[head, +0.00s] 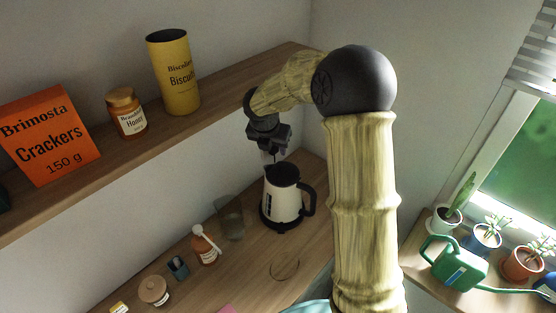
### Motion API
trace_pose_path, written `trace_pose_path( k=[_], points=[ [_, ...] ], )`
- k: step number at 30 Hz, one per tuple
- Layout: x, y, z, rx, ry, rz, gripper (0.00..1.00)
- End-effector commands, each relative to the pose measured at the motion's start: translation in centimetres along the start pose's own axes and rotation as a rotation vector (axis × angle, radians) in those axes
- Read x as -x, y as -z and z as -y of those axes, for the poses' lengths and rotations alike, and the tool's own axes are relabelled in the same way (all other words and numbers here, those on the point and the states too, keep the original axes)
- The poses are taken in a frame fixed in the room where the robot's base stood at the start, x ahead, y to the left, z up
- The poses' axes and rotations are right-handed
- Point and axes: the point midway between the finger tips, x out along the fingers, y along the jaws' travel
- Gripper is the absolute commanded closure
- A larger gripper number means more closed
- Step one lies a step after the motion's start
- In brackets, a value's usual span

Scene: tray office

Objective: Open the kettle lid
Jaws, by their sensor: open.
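A white kettle (283,204) with a black handle on its right side stands on a black base on the wooden counter. Its dark top (282,175) is partly hidden by my gripper, and I cannot tell whether the lid is closed. My gripper (272,158) is open and points down just above the kettle's top, toward its left side. I see nothing held between the fingers. I cannot tell whether the fingertips touch the lid.
A clear glass (231,218) and a honey-coloured bottle (206,246) stand left of the kettle. A wooden shelf (220,108) above the counter holds a yellow tin (174,75), a honey jar (127,115) and an orange crackers box (50,138). A green watering can (458,266) and potted plants are at right.

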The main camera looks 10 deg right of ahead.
Motion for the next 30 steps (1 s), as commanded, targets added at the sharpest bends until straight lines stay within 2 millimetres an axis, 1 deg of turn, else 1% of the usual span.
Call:
trace_pose_path(
  k=[5,8,11,24,27,30],
  points=[
    [-0.4,0.0,0.0,-0.002,0.0,-0.001,0.57],
    [-1.3,0.0,0.0,-0.001,0.002,-0.002,0.57],
    [-2.7,0.0,0.1,-0.002,0.002,-0.003,0.57],
    [-10.1,0.0,0.0,-0.002,0.001,-0.002,0.57],
    [-11.2,0.0,0.0,-0.002,0.001,-0.001,0.57],
    [-11.8,0.0,0.0,-0.002,-0.001,0.001,0.57]
  ],
)
